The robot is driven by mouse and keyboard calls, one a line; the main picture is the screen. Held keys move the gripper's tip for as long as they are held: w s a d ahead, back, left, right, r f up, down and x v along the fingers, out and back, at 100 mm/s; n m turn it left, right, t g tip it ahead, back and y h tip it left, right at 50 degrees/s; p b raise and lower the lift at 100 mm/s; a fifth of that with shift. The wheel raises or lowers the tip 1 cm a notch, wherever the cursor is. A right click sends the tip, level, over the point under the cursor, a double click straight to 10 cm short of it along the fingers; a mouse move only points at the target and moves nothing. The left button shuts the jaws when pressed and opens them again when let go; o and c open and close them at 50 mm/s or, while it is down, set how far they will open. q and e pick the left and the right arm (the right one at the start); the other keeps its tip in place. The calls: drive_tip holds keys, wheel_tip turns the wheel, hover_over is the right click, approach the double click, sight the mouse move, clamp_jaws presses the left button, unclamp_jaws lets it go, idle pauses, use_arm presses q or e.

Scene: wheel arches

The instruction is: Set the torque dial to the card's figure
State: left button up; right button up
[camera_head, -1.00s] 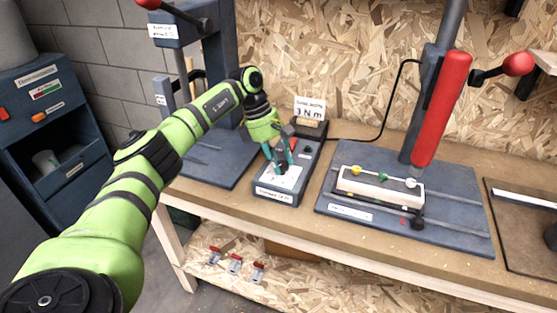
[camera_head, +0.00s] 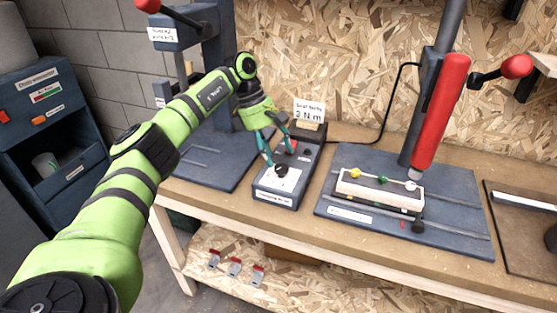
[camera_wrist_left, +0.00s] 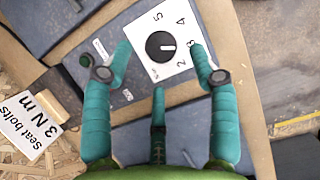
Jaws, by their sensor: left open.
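The torque tester (camera_head: 276,201) is a dark box on the bench with a white dial plate (camera_head: 270,182) and a black knob (camera_head: 281,171). In the left wrist view the knob (camera_wrist_left: 160,45) has a white mark pointing toward the 3; 2, 4 and 5 also show. The card (camera_head: 309,109) behind the box reads "Seat bolts 3 N m"; it also shows in the wrist view (camera_wrist_left: 29,121). My left gripper (camera_head: 279,157) is open and empty, its teal fingers just above the knob and apart from it. My right gripper is out of view.
A blue press (camera_head: 204,165) stands left of the tester. A dark cabinet (camera_head: 55,130) is at the far left. A black cable runs behind the tester.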

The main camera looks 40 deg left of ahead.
use_arm(q)
drive_tip(key=v, duration=0.8)
drive_tip(key=shift+s+d, duration=0.1)
